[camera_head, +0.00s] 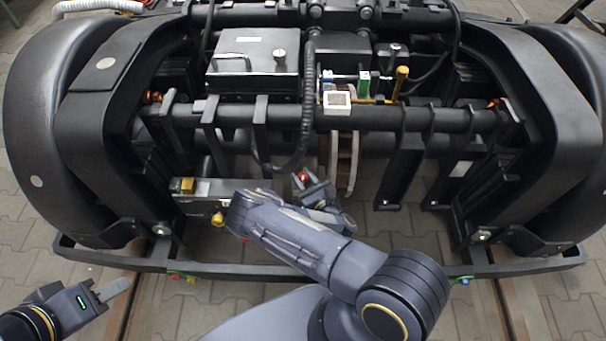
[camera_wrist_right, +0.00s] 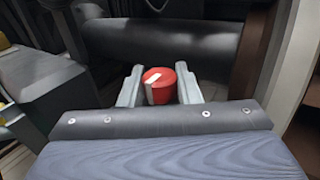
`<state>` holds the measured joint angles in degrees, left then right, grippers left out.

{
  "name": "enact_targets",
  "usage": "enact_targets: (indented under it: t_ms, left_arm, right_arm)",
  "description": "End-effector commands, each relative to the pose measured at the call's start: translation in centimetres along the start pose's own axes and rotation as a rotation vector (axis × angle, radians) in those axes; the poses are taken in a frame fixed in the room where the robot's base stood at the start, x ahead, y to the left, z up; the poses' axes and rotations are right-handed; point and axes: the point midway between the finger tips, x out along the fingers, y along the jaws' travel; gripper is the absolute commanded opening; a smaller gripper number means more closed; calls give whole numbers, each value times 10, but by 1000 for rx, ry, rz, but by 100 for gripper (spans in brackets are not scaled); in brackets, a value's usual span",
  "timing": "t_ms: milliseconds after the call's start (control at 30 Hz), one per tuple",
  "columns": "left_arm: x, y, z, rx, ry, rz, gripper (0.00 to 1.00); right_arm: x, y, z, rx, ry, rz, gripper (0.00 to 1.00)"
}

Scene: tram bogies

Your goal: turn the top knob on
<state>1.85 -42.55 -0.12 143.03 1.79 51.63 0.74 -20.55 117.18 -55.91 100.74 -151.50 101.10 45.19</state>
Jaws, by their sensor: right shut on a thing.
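A red round knob (camera_wrist_right: 159,86) with a white stripe sits between the two grey fingers of my right gripper (camera_wrist_right: 160,77) in the wrist view. The fingers are shut on its sides. In the head view my right gripper (camera_head: 314,187) is near the middle of the bogie, with a bit of the red knob (camera_head: 303,177) showing. What the knob is fixed to is hidden.
A dark hose (camera_head: 308,100) hangs near my right gripper.

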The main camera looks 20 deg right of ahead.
Motion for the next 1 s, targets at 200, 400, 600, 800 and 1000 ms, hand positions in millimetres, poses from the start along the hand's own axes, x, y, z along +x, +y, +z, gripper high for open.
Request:
enact_targets:
  t_ms: [200,400,600,800,1000]
  left_arm:
    - [-2,1,-1,0,0,0,36]
    - [-2,1,-1,0,0,0,36]
    - [-2,1,-1,0,0,0,36]
    - [-2,1,-1,0,0,0,36]
    - [-2,1,-1,0,0,0,36]
  right_arm:
    - [0,0,-1,0,1,28,7]
    - [0,0,-1,0,0,31,7]
    - [0,0,-1,0,0,30,37]
    - [0,0,0,-1,-1,30,51]
    - [-1,0,0,-1,-1,29,51]
